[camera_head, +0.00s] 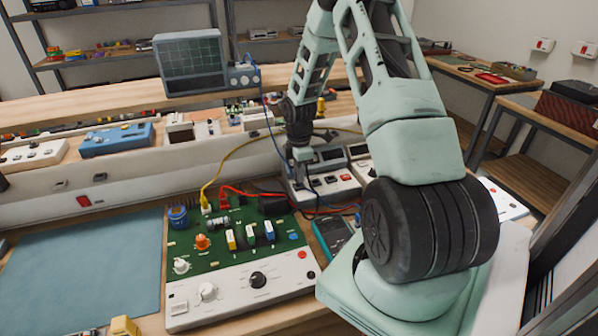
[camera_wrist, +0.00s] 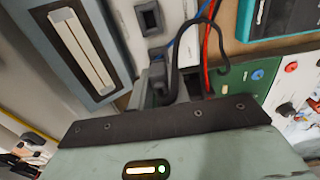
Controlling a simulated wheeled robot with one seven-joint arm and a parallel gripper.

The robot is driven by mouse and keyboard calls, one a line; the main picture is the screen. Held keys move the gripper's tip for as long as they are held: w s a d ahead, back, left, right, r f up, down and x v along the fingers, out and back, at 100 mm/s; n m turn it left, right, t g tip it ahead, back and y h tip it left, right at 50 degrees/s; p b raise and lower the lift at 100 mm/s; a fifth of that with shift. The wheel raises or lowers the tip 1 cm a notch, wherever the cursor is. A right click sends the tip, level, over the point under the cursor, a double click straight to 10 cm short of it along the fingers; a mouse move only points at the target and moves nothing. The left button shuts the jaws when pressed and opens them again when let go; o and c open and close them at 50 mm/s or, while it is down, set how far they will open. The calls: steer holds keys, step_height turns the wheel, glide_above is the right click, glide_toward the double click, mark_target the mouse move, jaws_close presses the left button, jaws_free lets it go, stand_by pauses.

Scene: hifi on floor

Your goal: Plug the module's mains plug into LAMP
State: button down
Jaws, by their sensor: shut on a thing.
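The module is a green circuit board (camera_head: 235,250) with a white front panel (camera_head: 240,295) on the bench; its green edge also shows in the wrist view (camera_wrist: 243,78). My gripper (camera_head: 301,165) is low over a white socket unit (camera_head: 340,189) with red switches, behind the module's right side. In the wrist view my gripper (camera_wrist: 172,95) is shut on a dark grey mains plug (camera_wrist: 157,77) with a black cord. A dark socket (camera_wrist: 150,18) on the white unit lies just beyond the plug. The plug looks apart from it. No LAMP label is readable, and the plug is mostly hidden in the head view.
Yellow and red leads (camera_head: 228,165) run from the module toward the socket unit. A teal meter (camera_head: 335,236) lies right of the module. A grey instrument (camera_head: 190,62) stands on the raised shelf behind. A blue mat (camera_head: 80,265) at left is mostly clear.

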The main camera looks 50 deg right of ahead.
steer(key=shift+f+b, duration=0.35)
steer(key=shift+f, duration=0.4)
stand_by(0.6)
steer(key=shift+f+p, duration=0.25)
steer(key=shift+p, duration=0.15)
stand_by(2.6)
steer(key=c, duration=1.3)
jaws_free()
steer(key=shift+o, duration=0.2)
step_height(320, 180, up, 22)
steer(key=p, duration=0.2)
steer(key=shift+r+p, duration=0.2)
steer(key=shift+p, duration=0.2)
